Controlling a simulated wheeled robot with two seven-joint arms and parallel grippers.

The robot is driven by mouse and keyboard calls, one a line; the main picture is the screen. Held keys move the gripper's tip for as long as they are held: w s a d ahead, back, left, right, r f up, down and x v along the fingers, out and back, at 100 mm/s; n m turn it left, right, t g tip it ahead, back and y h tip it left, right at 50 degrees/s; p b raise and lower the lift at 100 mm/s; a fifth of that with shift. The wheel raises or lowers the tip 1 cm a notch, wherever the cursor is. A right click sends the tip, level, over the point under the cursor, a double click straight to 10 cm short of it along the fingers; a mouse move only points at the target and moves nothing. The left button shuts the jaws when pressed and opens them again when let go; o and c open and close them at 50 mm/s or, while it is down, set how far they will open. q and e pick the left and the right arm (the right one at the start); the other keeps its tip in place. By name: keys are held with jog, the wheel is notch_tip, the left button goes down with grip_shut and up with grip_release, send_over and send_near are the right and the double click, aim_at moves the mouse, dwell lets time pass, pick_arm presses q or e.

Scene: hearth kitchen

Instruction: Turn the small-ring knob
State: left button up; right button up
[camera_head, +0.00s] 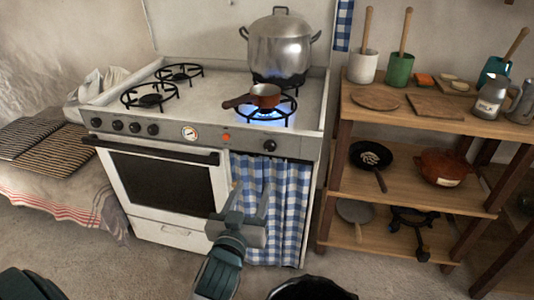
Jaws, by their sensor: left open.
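The white stove's front panel (210,137) carries several dark knobs. A row of them (135,127) is at the left, and a single knob (270,146) is at the right below the front right burner. No label shows which one is the small-ring knob. My left gripper (251,190) is open and empty, its fingers pointing up in front of the blue checked curtain (288,195). It appears below the single right knob in the picture and apart from it. My right gripper is not in view.
Blue flame (267,113) burns under a small copper pan (265,95). A large steel pot (279,45) stands behind it. The oven handle (150,151) sticks out at the left. A wooden shelf (440,117) with kitchenware stands to the right.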

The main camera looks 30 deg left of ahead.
aim_at(269, 148)
pick_arm(q)
jog(key=x, duration=1.6)
jog(key=shift+w+a, duration=0.15)
jog(key=shift+w, duration=0.25)
jog(key=c, duration=1.1)
